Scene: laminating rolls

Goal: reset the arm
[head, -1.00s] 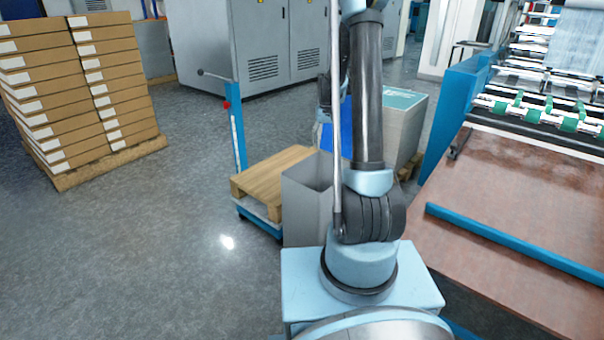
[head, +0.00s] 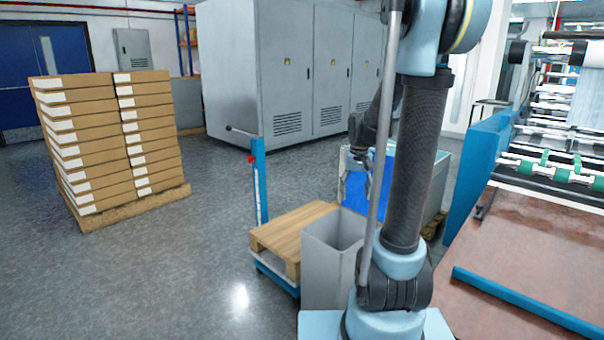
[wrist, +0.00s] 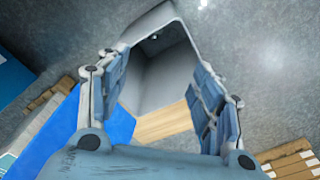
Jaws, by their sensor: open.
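My gripper (head: 364,178) hangs from my bent arm, partly hidden behind the arm's links in the head view. It is beyond the tall column of my arm, in front of a blue panel. In the wrist view my gripper (wrist: 162,88) has its two fingers spread wide with nothing between them. The open grey bin (head: 322,268) stands just beyond my base. Its empty-looking inside (wrist: 158,75) shows between and past the fingers, apart from them.
A wooden pallet (head: 292,232) on a blue trolley stands left of the bin. Stacked boxes (head: 105,140) stand at the left, grey cabinets (head: 290,70) at the back. The laminating machine's brown table (head: 490,255) is close on the right. Floor at front left is clear.

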